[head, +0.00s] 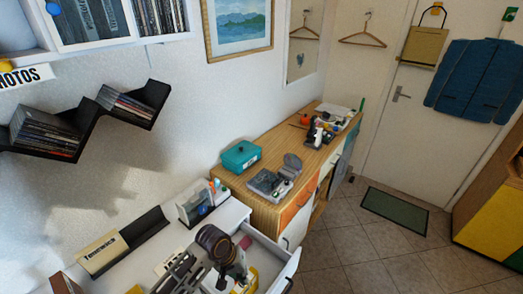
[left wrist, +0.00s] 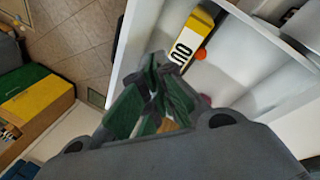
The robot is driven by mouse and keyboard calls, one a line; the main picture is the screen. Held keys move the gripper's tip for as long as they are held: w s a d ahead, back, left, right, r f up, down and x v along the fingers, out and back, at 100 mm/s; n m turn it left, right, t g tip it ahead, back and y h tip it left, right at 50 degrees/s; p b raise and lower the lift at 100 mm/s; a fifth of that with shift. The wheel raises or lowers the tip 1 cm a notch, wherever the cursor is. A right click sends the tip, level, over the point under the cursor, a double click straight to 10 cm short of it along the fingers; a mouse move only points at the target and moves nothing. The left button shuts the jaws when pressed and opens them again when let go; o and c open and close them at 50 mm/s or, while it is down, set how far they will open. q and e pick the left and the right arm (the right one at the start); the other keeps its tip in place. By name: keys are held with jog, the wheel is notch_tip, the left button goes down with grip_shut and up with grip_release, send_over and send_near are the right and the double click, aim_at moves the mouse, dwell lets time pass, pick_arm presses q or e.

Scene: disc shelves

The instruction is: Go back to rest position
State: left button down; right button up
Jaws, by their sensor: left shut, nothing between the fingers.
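My left gripper (head: 238,268) is at the bottom middle of the head view, above an open white drawer (head: 283,271). In the left wrist view the green and grey fingers of the left gripper (left wrist: 163,62) are together with nothing held. The white drawer (left wrist: 223,75) lies beyond the fingers there. I cannot tell whether the gripper touches the drawer. My right gripper is not in view.
A white table (head: 120,275) bears a black holder (head: 135,240) with a sign. A wooden cabinet (head: 265,213) with a teal box (head: 241,157) stands behind. Black zigzag shelves (head: 88,118) hold discs on the left wall. Tiled floor (head: 345,250) is free at the right.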

pick_arm(q)
jog(key=shift+s+a+r+m+t, duration=0.3)
jog(key=shift+s+a+r, duration=0.15)
jog(key=shift+s, duration=0.2)
jog(key=shift+s+a+r+m+t+y, duration=0.75)
jog(key=shift+s+a+r, duration=0.95)
jog(key=shift+a, duration=2.15)
jog(key=shift+s+a+r+m+t+y, duration=0.45)
jog(key=shift+s+a+r+y, duration=0.6)
jog(key=shift+s+a, duration=2)
notch_tip(320, 180, down, 36)
jog(key=s+a+g+b, duration=0.1)
jog(key=s+a+b, duration=0.1)
jog(key=s+a+f+b, duration=0.1)
jog(key=s+f, duration=0.9)
jog(key=s+a+f+g+b, duration=0.1)
jog(key=s+a+f, duration=0.1)
jog(key=s+f, duration=0.8)
jog(key=shift+s+a+f, duration=0.3)
jog(key=shift+s+f, duration=0.1)
jog(key=shift+s, duration=0.25)
